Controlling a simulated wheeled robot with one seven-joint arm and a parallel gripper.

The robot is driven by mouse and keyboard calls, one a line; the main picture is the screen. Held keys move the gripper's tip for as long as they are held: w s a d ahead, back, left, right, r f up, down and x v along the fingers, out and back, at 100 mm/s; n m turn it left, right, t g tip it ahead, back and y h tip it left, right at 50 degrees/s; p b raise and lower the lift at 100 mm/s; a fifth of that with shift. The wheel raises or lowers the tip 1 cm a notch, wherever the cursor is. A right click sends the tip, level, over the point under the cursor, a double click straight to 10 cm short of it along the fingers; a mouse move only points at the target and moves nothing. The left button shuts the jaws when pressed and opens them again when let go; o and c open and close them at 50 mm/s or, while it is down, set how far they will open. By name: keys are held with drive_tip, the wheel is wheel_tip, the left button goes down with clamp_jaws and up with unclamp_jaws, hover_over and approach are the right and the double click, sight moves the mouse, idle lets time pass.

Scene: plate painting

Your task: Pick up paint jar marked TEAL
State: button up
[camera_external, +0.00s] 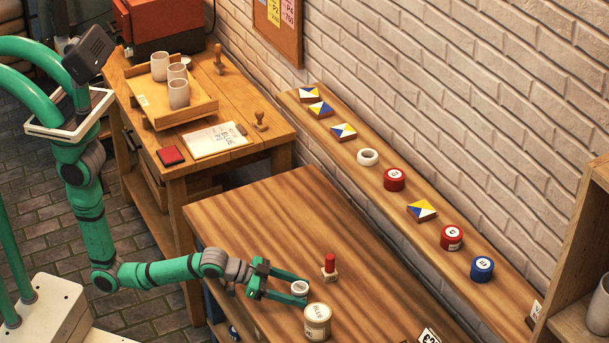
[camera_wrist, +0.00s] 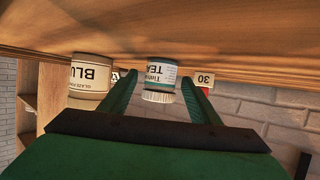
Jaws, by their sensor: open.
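The paint jar marked TEAL (camera_wrist: 159,76), with a white ribbed lid and a teal-and-white label, appears upside down in the wrist view. In the external view the same jar (camera_external: 299,286) stands on the striped wooden table, its pale top showing. My gripper (camera_external: 304,291) is open, low over the table, with one green finger on each side of the jar. In the wrist view my gripper (camera_wrist: 160,90) also spans the jar, with gaps visible beside it. Contact with the jar cannot be told. The jar's lower part is hidden by the near finger in the external view.
A larger cream jar marked BLUE (camera_external: 317,322) stands close beside the near finger. A wall shelf (camera_external: 385,200) holds paint pots and tiles. A side table (camera_external: 255,142) holds a wooden tray with cups. The table's back left is clear.

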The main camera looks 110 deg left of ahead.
drive_tip(key=shift+w+a+f, duration=0.15)
drive_tip(key=shift+w+f, duration=0.05)
drive_tip(key=shift+w, duration=0.3)
drive_tip(key=c, duration=1.1)
drive_tip(key=shift+r, duration=0.1)
drive_tip(key=shift+c, duration=0.3)
